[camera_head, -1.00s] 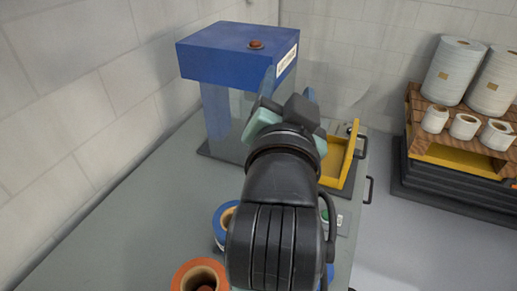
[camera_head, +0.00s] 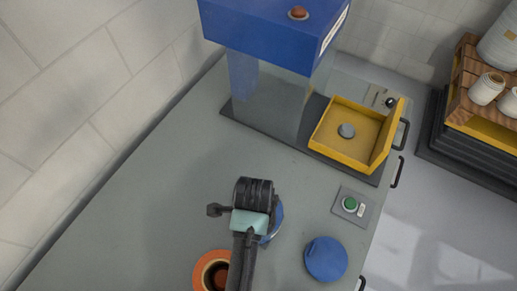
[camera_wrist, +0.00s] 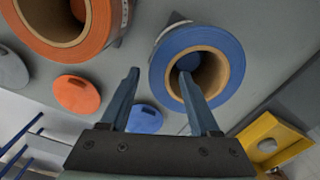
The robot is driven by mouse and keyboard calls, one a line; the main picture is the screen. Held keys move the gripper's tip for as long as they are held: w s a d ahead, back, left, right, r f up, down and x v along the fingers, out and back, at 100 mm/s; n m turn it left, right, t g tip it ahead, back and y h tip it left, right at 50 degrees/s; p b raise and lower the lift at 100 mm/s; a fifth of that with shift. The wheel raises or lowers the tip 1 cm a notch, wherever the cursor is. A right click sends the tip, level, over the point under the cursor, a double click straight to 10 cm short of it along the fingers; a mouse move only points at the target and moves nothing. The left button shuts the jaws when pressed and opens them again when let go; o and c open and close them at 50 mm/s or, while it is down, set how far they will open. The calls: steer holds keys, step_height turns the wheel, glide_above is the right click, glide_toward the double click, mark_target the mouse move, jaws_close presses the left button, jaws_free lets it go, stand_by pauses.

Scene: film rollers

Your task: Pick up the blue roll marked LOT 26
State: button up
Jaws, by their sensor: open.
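A blue roll (camera_wrist: 232,62) with a brown core stands on the bench, its open end facing the wrist camera. In the head view the blue roll (camera_head: 279,214) is mostly hidden by my arm. I cannot read any lot marking on it. My gripper (camera_wrist: 158,74) is open and empty; in the wrist view one fingertip overlaps the roll's core opening and the other lies left of the roll. I cannot tell whether the finger touches the roll. In the head view the fingers are hidden behind the wrist.
An orange roll (camera_head: 200,277) stands beside the blue one. A blue disc (camera_head: 326,260) and a green button box (camera_head: 352,205) lie to the right. A blue machine (camera_head: 270,38) and a yellow tray (camera_head: 335,148) stand behind. The bench's left side is clear.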

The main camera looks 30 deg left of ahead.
steer(key=shift+w+f+p, duration=0.1)
steer(key=shift+f+p, duration=0.4)
steer(key=shift+f, duration=2.55)
jaws_close()
steer(key=shift+w+r, duration=0.1)
steer(key=shift+r, duration=0.05)
